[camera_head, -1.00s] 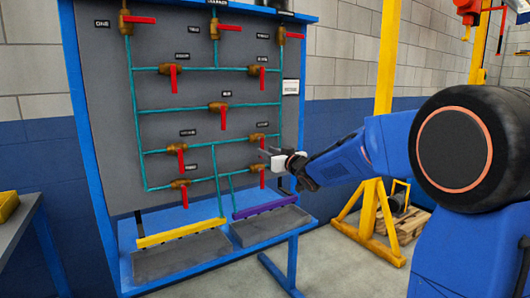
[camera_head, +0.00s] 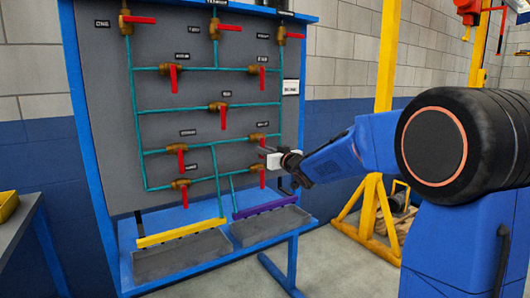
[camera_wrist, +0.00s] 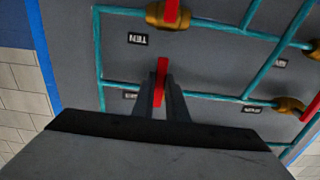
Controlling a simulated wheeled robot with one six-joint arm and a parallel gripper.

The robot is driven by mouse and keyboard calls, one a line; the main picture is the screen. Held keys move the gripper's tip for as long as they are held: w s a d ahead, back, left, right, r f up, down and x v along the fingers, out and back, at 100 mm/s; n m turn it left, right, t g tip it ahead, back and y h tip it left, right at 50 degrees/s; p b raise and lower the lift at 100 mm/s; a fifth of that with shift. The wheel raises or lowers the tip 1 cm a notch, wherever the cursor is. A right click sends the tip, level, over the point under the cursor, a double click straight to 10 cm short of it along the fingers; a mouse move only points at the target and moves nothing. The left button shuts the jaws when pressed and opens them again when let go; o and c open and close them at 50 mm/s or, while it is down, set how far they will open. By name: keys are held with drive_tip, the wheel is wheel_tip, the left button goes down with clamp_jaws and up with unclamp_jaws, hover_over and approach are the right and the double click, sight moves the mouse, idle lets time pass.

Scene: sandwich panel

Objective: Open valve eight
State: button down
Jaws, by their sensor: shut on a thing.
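Valve eight appears to be the lower-right brass valve (camera_head: 256,137) on the panel, on a horizontal teal pipe; its label is too small to read. Its red handle (camera_head: 262,144) hangs down, across the pipe. My gripper (camera_head: 265,151) is at this handle, reaching in from the right. In the wrist view, the red handle (camera_wrist: 161,70) stands between the two fingers of my gripper (camera_wrist: 160,86), which is shut on it. The fingers hide the valve body there.
A valve labelled ten (camera_wrist: 168,14) lies close by, just below in the head view, with its red handle (camera_head: 262,178) also hanging down. Other red-handled valves cover the panel. A yellow post (camera_head: 385,60) stands to the right. Trays (camera_head: 185,258) sit below.

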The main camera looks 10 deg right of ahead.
drive_tip(key=shift+a+m, duration=0.1)
drive_tip(key=shift+m, duration=0.2)
drive_tip(key=shift+s+a+r+m, duration=0.2)
drive_tip(key=shift+a+r+m, duration=0.4)
drive_tip(key=shift+m, duration=2.3)
drive_tip(key=shift+s+a+r+m, duration=0.15)
drive_tip(key=shift+a+r+m, duration=0.45)
drive_tip(key=shift+m, duration=2.3)
drive_tip(key=shift+s+a+r+m, duration=0.2)
drive_tip(key=shift+a+r+m, duration=0.4)
drive_tip(key=shift+m, duration=2.3)
drive_tip(key=shift+d+r, duration=0.1)
drive_tip(key=shift+d, duration=0.1)
drive_tip(key=c, duration=1.8)
unclamp_jaws()
drive_tip(key=shift+o, duration=0.2)
